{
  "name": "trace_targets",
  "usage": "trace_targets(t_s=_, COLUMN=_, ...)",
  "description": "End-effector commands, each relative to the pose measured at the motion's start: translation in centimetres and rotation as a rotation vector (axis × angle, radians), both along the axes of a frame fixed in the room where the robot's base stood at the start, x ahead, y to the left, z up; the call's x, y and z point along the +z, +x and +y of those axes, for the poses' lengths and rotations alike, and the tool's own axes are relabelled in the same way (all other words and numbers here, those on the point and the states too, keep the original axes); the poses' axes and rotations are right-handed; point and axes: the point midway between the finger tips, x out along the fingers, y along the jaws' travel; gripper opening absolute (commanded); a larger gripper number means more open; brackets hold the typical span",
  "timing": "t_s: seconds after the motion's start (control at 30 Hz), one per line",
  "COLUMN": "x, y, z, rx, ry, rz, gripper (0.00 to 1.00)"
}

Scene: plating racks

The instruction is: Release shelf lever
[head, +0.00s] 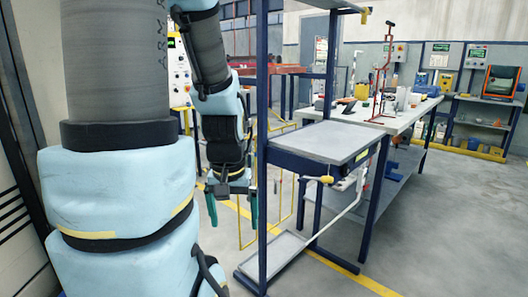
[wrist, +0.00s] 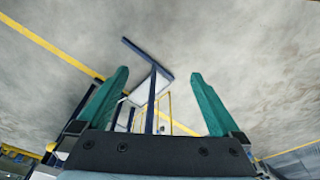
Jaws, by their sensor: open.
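The shelf (head: 335,143) is a grey panel with a dark blue edge, mounted on a blue upright frame. A small lever with a yellow end (head: 326,180) sticks out below the shelf's front edge. My gripper (head: 232,208) hangs to the left of the frame's upright, pointing down, at about or below the lever's height and apart from it. Its two teal fingers are spread with nothing between them. In the wrist view my gripper (wrist: 152,92) is open, with part of the blue frame (wrist: 150,62) showing beyond the fingers. I cannot make out the lever there.
A low grey plate (head: 272,257) lies at the frame's foot. A white bent rod (head: 335,217) rises beside it. A workbench (head: 400,118) with tools stands behind to the right. Yellow rails (head: 284,190) stand behind the upright. The floor at right is clear.

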Motion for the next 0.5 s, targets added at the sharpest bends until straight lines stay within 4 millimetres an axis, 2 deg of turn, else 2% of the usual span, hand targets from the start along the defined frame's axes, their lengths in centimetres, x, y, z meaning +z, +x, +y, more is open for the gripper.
trace_targets(t_s=0.03, x=3.4, y=0.0, z=0.0, rx=0.0, ry=0.0, rz=0.0, gripper=1.0)
trace_targets(t_s=0.2, x=7.6, y=0.0, z=0.0, rx=0.0, ry=0.0, rz=0.0, gripper=1.0)
trace_targets(t_s=0.33, x=9.2, y=0.0, z=0.0, rx=0.0, ry=0.0, rz=0.0, gripper=1.0)
trace_targets(t_s=0.5, x=9.7, y=0.0, z=0.0, rx=0.0, ry=0.0, rz=0.0, gripper=1.0)
